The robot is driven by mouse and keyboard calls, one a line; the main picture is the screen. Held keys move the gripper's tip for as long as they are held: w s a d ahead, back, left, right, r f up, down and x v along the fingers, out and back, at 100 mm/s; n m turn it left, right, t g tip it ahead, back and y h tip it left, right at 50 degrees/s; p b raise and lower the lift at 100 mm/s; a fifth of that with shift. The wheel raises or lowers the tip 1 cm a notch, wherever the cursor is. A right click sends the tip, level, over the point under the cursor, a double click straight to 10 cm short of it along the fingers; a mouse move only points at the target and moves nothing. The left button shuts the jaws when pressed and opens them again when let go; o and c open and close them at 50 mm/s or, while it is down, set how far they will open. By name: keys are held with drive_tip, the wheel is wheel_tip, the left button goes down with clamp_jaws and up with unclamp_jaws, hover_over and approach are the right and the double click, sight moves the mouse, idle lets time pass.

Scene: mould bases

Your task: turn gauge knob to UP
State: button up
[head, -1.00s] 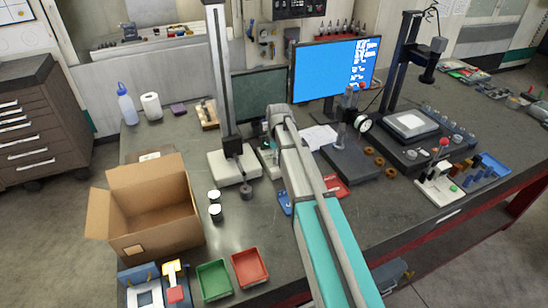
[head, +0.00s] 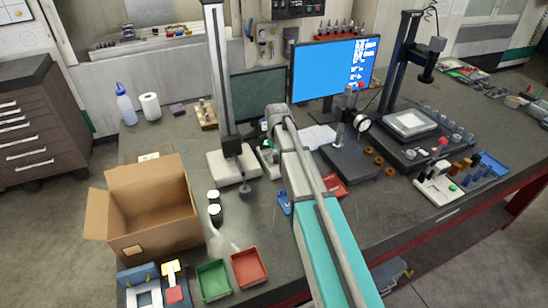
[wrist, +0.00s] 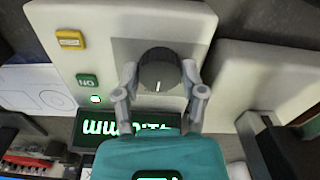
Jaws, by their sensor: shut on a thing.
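The gauge knob (wrist: 160,72) is a dark grey round knob on a cream panel (wrist: 95,22) in the wrist view. Its short white mark points toward the bottom of the picture. My gripper (wrist: 160,76) has one finger on each side of the knob, and both are closed on it. Any UP marking around the knob cannot be made out. In the head view, my arm hides the gripper and the knob; part of a pale unit (head: 268,160) shows beside the arm's far end.
The panel also carries a yellow button (wrist: 70,39), a green button (wrist: 87,81) and a green-lit display (wrist: 125,124), partly hidden by my gripper. A pale block (wrist: 265,75) stands close on the right. A tall column stand (head: 216,75) is left of my arm.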

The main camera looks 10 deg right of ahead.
drive_tip(key=m, duration=0.7)
drive_tip(key=shift+s, duration=0.2)
idle(0.4)
drive_tip(key=o, duration=1.1)
drive_tip(key=shift+s+r, duration=0.1)
drive_tip(key=shift+r, duration=0.05)
drive_tip(key=shift+o, duration=0.2)
drive_tip(key=s+n, duration=0.1)
drive_tip(key=s, duration=0.7)
drive_tip(key=s+n, duration=0.1)
drive_tip(key=s, duration=0.7)
drive_tip(key=s+n, duration=0.1)
drive_tip(key=s, duration=0.6)
drive_tip(key=shift+s+a, duration=0.4)
